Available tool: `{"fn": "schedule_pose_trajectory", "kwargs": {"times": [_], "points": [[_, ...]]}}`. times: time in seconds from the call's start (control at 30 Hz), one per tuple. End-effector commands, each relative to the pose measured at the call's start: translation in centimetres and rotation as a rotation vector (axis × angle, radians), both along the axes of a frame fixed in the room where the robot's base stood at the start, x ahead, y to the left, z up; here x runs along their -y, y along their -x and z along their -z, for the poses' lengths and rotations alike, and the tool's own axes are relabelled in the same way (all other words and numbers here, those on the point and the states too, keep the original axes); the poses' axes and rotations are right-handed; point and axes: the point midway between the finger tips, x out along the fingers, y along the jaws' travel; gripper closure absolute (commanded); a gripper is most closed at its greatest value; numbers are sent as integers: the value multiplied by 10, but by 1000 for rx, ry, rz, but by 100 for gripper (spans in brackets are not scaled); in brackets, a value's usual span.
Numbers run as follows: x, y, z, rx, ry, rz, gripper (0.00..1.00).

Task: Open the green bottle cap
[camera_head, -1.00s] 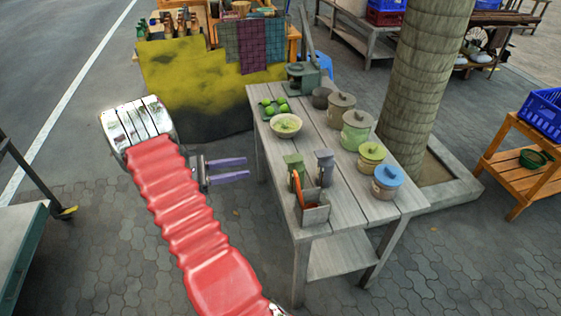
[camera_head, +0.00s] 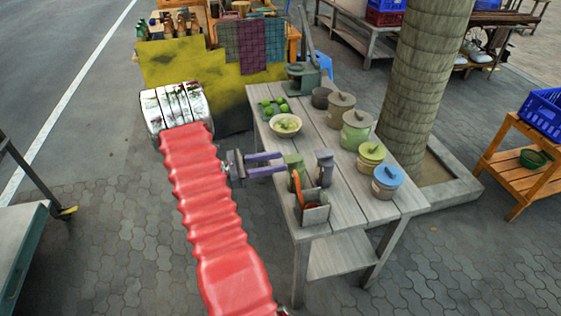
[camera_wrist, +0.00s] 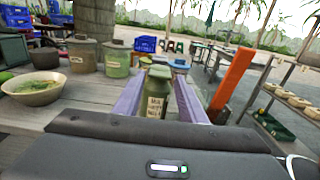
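The green bottle (camera_head: 295,170) stands upright on the grey table (camera_head: 344,206), beside a grey-capped bottle (camera_head: 325,168). In the wrist view the green bottle (camera_wrist: 156,98) carries a pale label, and its green cap (camera_wrist: 160,71) is on top. My gripper (camera_head: 282,162) is open, with two purple fingers pointing right at the green bottle from the table's left side. In the wrist view the fingers lie to either side of the bottle in the picture, with nothing gripped. I cannot tell whether the fingertips touch it.
A grey holder (camera_head: 313,215) with orange-handled items stands in front of the bottles. Several lidded pots, such as the blue-lidded one (camera_head: 387,182), line the table's right side. A bowl (camera_head: 285,125) and green fruit (camera_head: 271,106) are farther back. A pillar (camera_head: 420,90) rises behind.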

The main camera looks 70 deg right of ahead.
Motion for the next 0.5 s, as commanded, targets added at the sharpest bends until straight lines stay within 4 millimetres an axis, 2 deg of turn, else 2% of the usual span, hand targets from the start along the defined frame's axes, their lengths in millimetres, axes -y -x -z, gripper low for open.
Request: {"fn": "schedule_pose_trajectory", "kwargs": {"times": [0.2, 0.5], "points": [[10, 17, 0, 0, 1, 1, 62], [12, 19, 0, 0, 0, 0, 62]]}}
